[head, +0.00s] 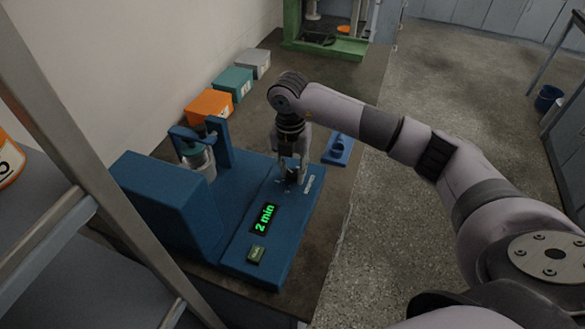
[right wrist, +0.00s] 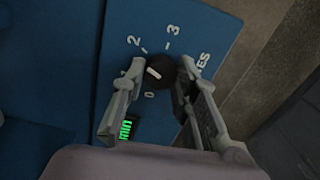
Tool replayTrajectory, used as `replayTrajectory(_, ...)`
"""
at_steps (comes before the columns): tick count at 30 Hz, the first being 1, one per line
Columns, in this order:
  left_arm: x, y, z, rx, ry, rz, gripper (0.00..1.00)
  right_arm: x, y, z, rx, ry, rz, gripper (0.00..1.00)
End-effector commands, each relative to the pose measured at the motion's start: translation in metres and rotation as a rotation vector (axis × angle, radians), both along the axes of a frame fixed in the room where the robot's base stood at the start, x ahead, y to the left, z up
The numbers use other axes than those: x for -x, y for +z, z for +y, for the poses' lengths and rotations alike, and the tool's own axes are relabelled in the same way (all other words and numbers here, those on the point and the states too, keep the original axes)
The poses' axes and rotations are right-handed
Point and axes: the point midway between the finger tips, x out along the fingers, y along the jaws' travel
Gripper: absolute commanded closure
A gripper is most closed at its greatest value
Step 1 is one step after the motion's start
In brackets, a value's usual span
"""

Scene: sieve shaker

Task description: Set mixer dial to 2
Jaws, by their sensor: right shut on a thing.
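The blue mixer (head: 165,200) stands on the bench with a lit green display (head: 264,218) reading "2 min". Its black dial (right wrist: 160,73) has a white pointer line and printed numbers 0 to 3 around it. The pointer seems to aim to the upper left, between 1 and 2; I cannot tell exactly. My right gripper (right wrist: 162,66) has one finger on each side of the dial and is shut on it. In the head view my right gripper (head: 291,172) covers the dial from above. My left gripper is out of view.
A metal cup (head: 200,165) is in the mixer. Orange (head: 209,106), teal (head: 233,82) and grey (head: 254,63) boxes line the wall. A blue holder (head: 339,150) lies right of the mixer. A green-framed machine (head: 330,45) stands behind.

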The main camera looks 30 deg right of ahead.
Motion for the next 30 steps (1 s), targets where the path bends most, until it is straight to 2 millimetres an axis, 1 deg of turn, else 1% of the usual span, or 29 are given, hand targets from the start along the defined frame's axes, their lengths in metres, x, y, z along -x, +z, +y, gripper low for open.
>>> replayTrajectory(3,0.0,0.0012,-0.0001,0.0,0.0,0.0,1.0,-0.0009,0.0013,-0.0008,0.001,-0.06,-0.002,1.0)
replayTrajectory(9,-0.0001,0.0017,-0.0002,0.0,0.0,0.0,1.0,-0.0009,0.0012,-0.0008,0.0,-0.122,-0.003,1.0)
replayTrajectory(25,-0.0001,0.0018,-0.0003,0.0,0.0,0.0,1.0,-0.001,0.0011,-0.0007,0.001,-0.144,-0.004,1.0)
replayTrajectory(26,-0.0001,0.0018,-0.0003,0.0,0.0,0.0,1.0,-0.001,0.0011,-0.0007,0.001,-0.144,-0.004,0.72)
replayTrajectory(30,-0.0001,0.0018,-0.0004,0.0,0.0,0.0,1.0,-0.0008,0.0009,-0.0006,0.0,-0.143,-0.003,0.63)
